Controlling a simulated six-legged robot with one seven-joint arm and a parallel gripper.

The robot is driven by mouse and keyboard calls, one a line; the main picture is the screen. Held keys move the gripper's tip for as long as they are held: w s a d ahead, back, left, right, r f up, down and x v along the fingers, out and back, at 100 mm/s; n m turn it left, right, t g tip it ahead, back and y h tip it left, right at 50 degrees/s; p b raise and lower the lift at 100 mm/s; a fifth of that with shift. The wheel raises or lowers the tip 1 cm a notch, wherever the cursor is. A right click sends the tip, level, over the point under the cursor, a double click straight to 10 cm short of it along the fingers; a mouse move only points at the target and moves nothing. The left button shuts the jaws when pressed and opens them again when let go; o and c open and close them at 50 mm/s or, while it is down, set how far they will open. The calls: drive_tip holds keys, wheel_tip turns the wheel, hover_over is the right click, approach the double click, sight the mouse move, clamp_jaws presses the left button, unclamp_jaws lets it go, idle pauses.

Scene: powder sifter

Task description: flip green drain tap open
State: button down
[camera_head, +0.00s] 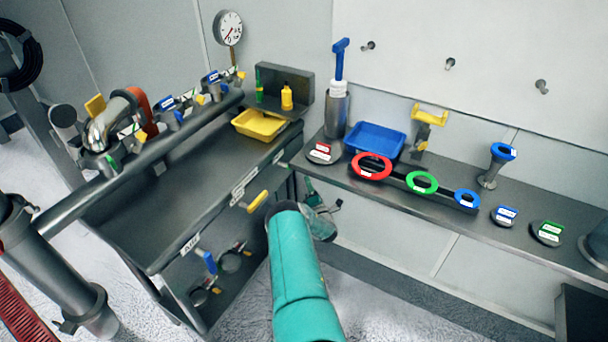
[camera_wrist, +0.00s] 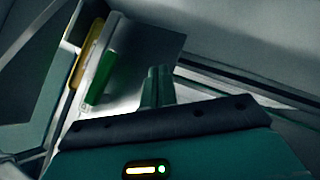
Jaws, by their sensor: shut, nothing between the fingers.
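In the wrist view a green handle (camera_wrist: 102,76), which looks like the drain tap, stands out slanted beside a pale plate. My gripper (camera_wrist: 157,74) is shut and empty, its two dark green fingers together to the right of the green handle with a visible gap. In the head view my gripper (camera_head: 309,187) is small and partly hidden behind my teal arm, near the bench corner. A small green piece (camera_head: 283,165) shows at the bench's front edge there; I cannot tell if it is the same handle.
A yellow handle (camera_head: 257,200) sticks out of the labelled bench front; a yellow handle also shows in the wrist view (camera_wrist: 88,52), left of the green one. The right-hand shelf (camera_head: 400,183) holds a blue tray (camera_head: 376,137) and coloured rings, close to my gripper. Floor is free below.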

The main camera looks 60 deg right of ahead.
drive_tip(key=s+f, duration=0.4)
idle(0.8)
